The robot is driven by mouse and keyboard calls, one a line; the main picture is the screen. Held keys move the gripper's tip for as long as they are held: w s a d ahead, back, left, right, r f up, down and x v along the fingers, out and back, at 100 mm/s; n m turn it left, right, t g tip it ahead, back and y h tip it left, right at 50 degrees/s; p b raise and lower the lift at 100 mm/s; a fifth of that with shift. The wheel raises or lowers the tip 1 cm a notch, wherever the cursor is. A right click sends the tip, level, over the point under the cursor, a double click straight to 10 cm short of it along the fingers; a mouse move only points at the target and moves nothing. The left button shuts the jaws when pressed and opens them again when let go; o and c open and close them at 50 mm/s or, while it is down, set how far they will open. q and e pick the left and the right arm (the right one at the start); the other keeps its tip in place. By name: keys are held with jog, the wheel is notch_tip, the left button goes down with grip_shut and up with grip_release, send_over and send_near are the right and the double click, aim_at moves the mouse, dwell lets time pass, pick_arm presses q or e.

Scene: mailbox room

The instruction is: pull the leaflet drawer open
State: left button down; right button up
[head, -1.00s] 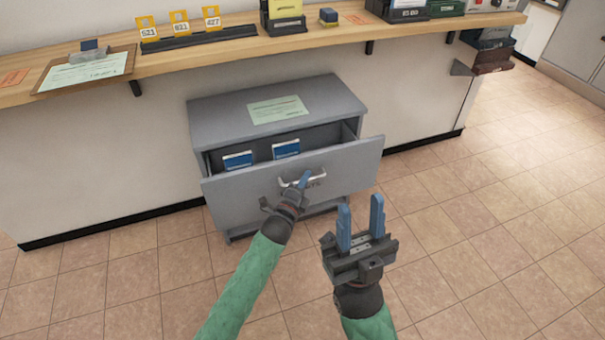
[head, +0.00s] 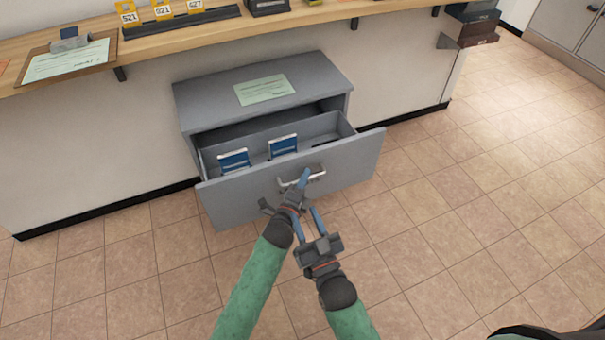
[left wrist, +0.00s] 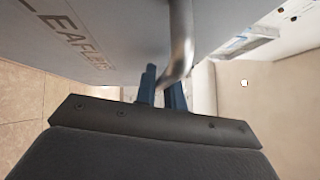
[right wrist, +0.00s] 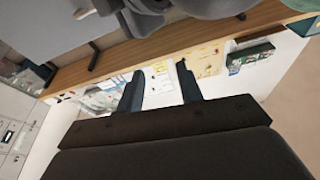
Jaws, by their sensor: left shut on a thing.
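The grey leaflet drawer (head: 345,163) stands pulled out of its grey cabinet (head: 320,75), with two blue-and-white leaflet stacks (head: 234,160) inside. Its metal handle (head: 316,177) is on the front panel. My left gripper (head: 302,182) is shut on the handle; in the left wrist view the blue fingers (left wrist: 162,88) close around the curved bar (left wrist: 180,50), beside the lettering "LEAFLETS" on the panel. My right gripper (head: 308,224) is open and empty, just below and right of my left gripper; its spread fingers show in the right wrist view (right wrist: 160,92).
A wooden counter (head: 215,29) runs above the cabinet, carrying a clipboard (head: 68,62) and yellow number tags (head: 162,9). A green sheet (head: 264,89) lies on the cabinet top. Tiled floor (head: 480,200) is clear to the right.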

pick_arm(q)
jog(key=shift+s+f, duration=0.1)
pick_arm(e)
jog(key=shift+f, duration=0.5)
pick_arm(q)
jog(key=c, duration=1.5)
grip_release()
